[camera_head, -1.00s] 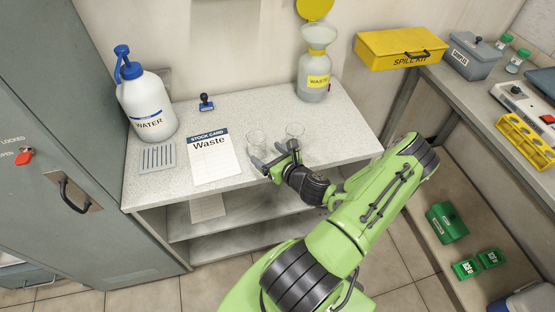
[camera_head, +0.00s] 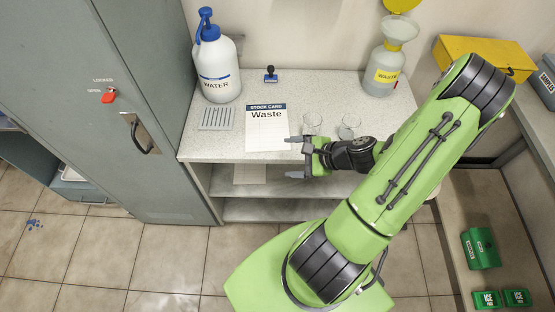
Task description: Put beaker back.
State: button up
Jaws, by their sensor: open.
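Two clear glass beakers stand upright on the speckled bench top (camera_head: 272,88). The left beaker (camera_head: 312,121) is to the right of the stock card, and the right beaker (camera_head: 349,126) is a little farther right. I cannot tell which of them the task means. My gripper (camera_head: 294,157) is open and empty at the bench's front edge, its fingers pointing left. It is nearer the camera than the left beaker and apart from it in the picture. My arm comes in from the right and hides part of the bench front.
A water bottle (camera_head: 216,80), drain rack (camera_head: 216,118), stamp (camera_head: 270,74) and waste stock card (camera_head: 266,129) are on the bench. A waste bottle with funnel (camera_head: 384,70) stands at back right. A grey cabinet (camera_head: 150,100) is left; open tiled floor (camera_head: 80,245) lies in front.

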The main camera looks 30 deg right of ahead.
jog(key=s+a+r+n+g+h, duration=0.1)
jog(key=s+a+r+n, duration=0.2)
jog(key=r+n, duration=0.4)
jog(key=s+a+r+n+g+h, duration=0.1)
jog(key=s+a+r+n+h, duration=0.1)
jog(key=s+a+r+n, duration=0.2)
jog(key=s+a+r+n+g+h, duration=0.1)
jog(key=s+a+r+n+h, duration=0.1)
jog(key=a+r+n, duration=0.4)
notch_tip(320, 180, up, 6)
jog(key=s+n, duration=0.1)
jog(key=n, duration=0.3)
jog(key=shift+s+n+g, duration=0.3)
jog(key=shift+s, duration=0.1)
jog(key=shift+a, duration=0.15)
